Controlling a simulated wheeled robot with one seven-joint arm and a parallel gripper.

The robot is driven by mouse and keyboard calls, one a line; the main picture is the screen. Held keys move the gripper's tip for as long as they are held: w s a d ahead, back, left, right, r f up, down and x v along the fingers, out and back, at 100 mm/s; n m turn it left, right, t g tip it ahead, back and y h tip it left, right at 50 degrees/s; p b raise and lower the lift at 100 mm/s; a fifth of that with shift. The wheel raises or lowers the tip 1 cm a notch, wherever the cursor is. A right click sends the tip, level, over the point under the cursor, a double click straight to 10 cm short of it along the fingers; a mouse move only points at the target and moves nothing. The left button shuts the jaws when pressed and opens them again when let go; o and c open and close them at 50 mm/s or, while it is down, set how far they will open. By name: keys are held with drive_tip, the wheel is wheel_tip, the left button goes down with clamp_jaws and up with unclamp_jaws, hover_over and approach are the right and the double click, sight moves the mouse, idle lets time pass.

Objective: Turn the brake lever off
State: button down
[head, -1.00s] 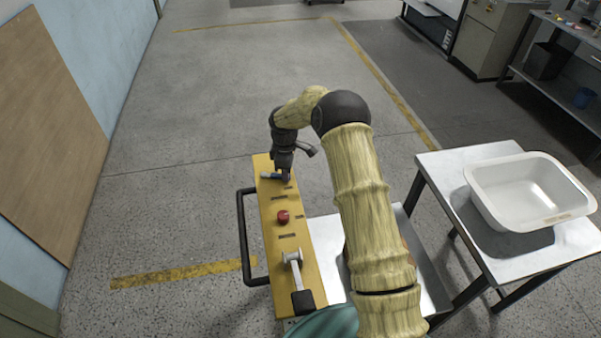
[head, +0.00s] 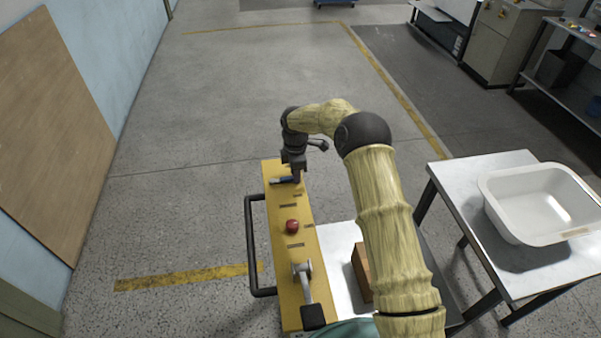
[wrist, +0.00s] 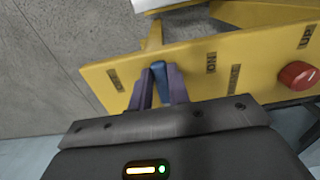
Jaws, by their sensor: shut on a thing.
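The brake lever has a blue handle (wrist: 160,80) and sits on the yellow panel (wrist: 215,66). In the head view the lever (head: 284,181) is at the far end of the panel and points left. My gripper (wrist: 158,84) is shut on the blue handle, with one purple finger on each side of it. In the head view my gripper (head: 296,174) is at the panel's far end and partly covers the lever. An ON label (wrist: 211,62) is right of the lever; a label left of it is too small to read.
A red button (head: 292,227) and a second lever with a black grip (head: 313,316) are nearer on the panel. A black side rail (head: 249,245) runs along its left. A brown block (head: 362,272) is under my arm. A white tub (head: 540,205) stands on the right table (head: 445,180).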

drive_tip(key=shift+w+r, duration=0.1)
drive_tip(key=shift+r, duration=0.05)
drive_tip(key=c, duration=1.3)
unclamp_jaws()
wheel_tip(320, 180, up, 17)
drive_tip(key=b, duration=0.3)
drive_tip(key=shift+r, duration=0.15)
drive_tip(key=s+d+f+m+t, duration=0.1)
drive_tip(key=s+d+m, duration=0.6)
drive_tip(key=s, duration=0.3)
drive_tip(key=s+d+f+m, duration=0.2)
drive_tip(key=s+d+m, duration=0.5)
drive_tip(key=s, duration=0.4)
drive_tip(key=s+d+f+m+t, duration=0.1)
drive_tip(key=s+d+m, duration=0.6)
drive_tip(key=s, duration=0.3)
drive_tip(key=shift+s+d+f+t, duration=0.15)
drive_tip(key=shift+d+f+t, duration=0.05)
drive_tip(key=shift+d+t, duration=0.1)
